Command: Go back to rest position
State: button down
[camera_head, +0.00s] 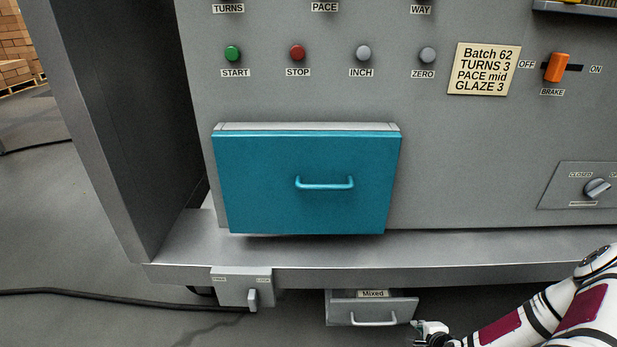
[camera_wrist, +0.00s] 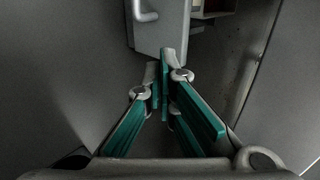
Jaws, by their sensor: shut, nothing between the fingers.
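My gripper (camera_head: 424,329) is at the lower right of the head view, just right of a small grey drawer (camera_head: 338,312) labelled "Mixed". My arm reaches in from the right edge. In the wrist view my gripper (camera_wrist: 164,62) has its teal-lined fingers closed together with nothing between them. The grey drawer front and part of its handle show beyond the fingertips in the wrist view (camera_wrist: 168,28). The small drawer appears pulled out below the machine's ledge. I cannot tell whether the fingers touch it.
A teal drawer (camera_head: 262,185) with a bar handle sits above the metal ledge (camera_head: 450,248). A small switch box (camera_head: 232,290) hangs under the ledge. A brake lever (camera_head: 557,67) and knob (camera_head: 597,188) are at right. A black cable (camera_head: 100,296) crosses the open floor at left.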

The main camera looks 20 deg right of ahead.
jog(key=w+a+r+n+g+y, duration=0.15)
jog(key=r+n, duration=0.35)
jog(key=r, duration=0.5)
jog(key=w+r+n+g, duration=0.3)
jog(key=r+n, duration=0.1)
jog(key=r, duration=0.5)
jog(key=s+a+r+n+g, duration=0.1)
jog(key=a+r+n, duration=0.15)
jog(key=r, duration=0.35)
jog(key=s+a+r+n, duration=0.1)
jog(key=a+r, duration=0.2)
jog(key=r, duration=0.3)
jog(key=s+a+r+n+g, duration=0.1)
jog(key=s+a+r, duration=0.15)
jog(key=r, duration=0.35)
jog(key=s+a+r+n+g, duration=0.1)
jog(key=s+a+r+n, duration=0.2)
jog(key=s+a+r, duration=0.8)
jog(key=s+a+r+n+g, duration=0.1)
jog(key=s+a+r+n, duration=0.2)
jog(key=s, duration=0.5)
jog(key=s+a+r+n, duration=0.1)
jog(key=s+a+r, duration=0.25)
jog(key=s, duration=0.35)
notch_tip(320, 180, up, 34)
jog(key=t+p, duration=0.3)
jog(key=p, duration=2.9)
jog(key=shift+a+t+y, duration=0.15)
jog(key=shift+t+y, duration=0.2)
jog(key=shift+y, duration=0.1)
